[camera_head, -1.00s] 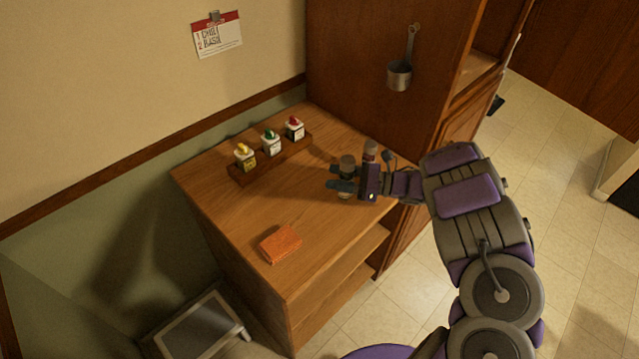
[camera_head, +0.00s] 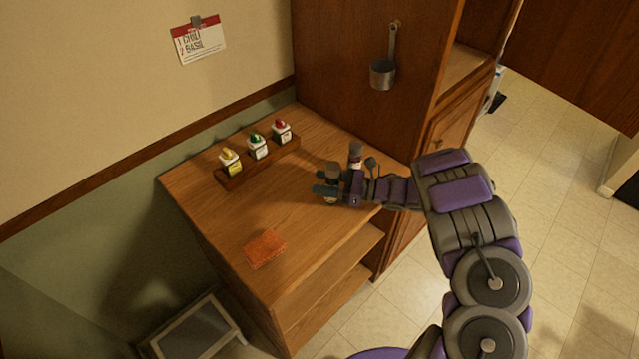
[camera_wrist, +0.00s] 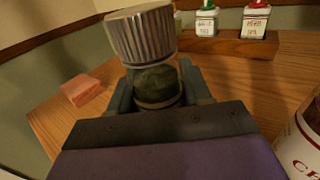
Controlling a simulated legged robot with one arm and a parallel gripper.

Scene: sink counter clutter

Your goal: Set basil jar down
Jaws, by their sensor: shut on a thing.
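My gripper (camera_head: 327,188) is shut on the basil jar (camera_head: 332,170), over the right part of the wooden counter (camera_head: 215,215). In the wrist view the basil jar (camera_wrist: 155,84) has a ribbed grey lid and dark green contents in clear glass. The fingers of my gripper (camera_wrist: 160,92) lie on either side of its glass, and the jar looks roughly upright. Its base is mostly hidden, so I cannot tell whether it touches the counter.
A second jar (camera_head: 355,156) with a red-and-white label (camera_wrist: 304,148) stands close beside my gripper. A wooden rack (camera_head: 222,177) holds yellow-, green- and red-topped bottles at the back. An orange sponge (camera_head: 264,249) lies near the front. The counter between is clear. A cabinet wall (camera_head: 340,60) rises behind.

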